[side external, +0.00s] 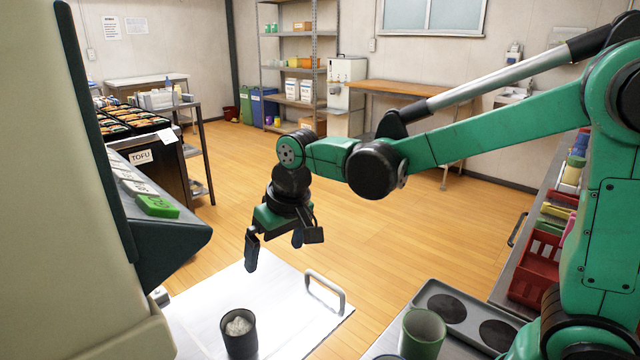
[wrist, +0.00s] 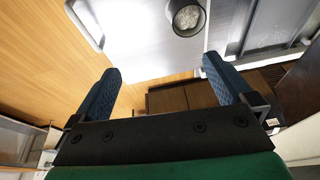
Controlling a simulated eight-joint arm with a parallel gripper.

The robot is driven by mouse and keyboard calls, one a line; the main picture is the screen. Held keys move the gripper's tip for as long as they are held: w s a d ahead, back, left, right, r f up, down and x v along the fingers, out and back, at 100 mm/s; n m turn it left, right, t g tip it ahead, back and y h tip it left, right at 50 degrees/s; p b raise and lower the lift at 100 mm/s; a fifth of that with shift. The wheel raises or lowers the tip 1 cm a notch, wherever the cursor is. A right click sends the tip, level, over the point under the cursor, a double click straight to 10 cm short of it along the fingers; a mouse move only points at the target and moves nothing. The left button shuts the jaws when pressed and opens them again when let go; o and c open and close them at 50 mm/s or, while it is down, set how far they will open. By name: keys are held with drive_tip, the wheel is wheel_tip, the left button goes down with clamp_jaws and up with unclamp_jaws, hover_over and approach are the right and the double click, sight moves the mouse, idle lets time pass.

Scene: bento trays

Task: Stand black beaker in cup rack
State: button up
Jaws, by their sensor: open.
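The black beaker (side external: 240,347) stands upright on a white board at the bottom of the side view, with whitish lumps inside. It also shows at the top edge of the wrist view (wrist: 187,33). My gripper (side external: 274,246) hangs above and beyond the board, fingers down, open and empty, well apart from the beaker. In the wrist view my gripper (wrist: 161,66) has its blue fingers spread wide with nothing between them. The grey cup rack (side external: 472,321) is at the bottom right, with dark round recesses. A green cup (side external: 422,338) stands at its left end; its base is hidden.
The white board (side external: 200,310) has a raised handle (side external: 325,288) on its right side. A sloped panel with a green block (side external: 157,206) juts in at left. A red basket (side external: 537,268) sits right of the rack. Wood floor lies between the board and the rack.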

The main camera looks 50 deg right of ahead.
drive_tip(key=w+a+f+g, duration=0.1)
drive_tip(key=w+a+f, duration=0.2)
drive_tip(key=f, duration=0.1)
drive_tip(key=g, duration=0.2)
approach(240, 330)
drive_tip(key=shift+s+a+f, duration=0.25)
drive_tip(key=shift+s+a, duration=0.05)
drive_tip(key=shift+s, duration=0.2)
drive_tip(key=shift+s+a+f, duration=0.25)
drive_tip(key=shift+s+a, duration=0.05)
drive_tip(key=shift+s, duration=0.2)
drive_tip(key=shift+a+f, duration=0.15)
drive_tip(key=shift+f, duration=2.95)
drive_tip(key=c, duration=1.4)
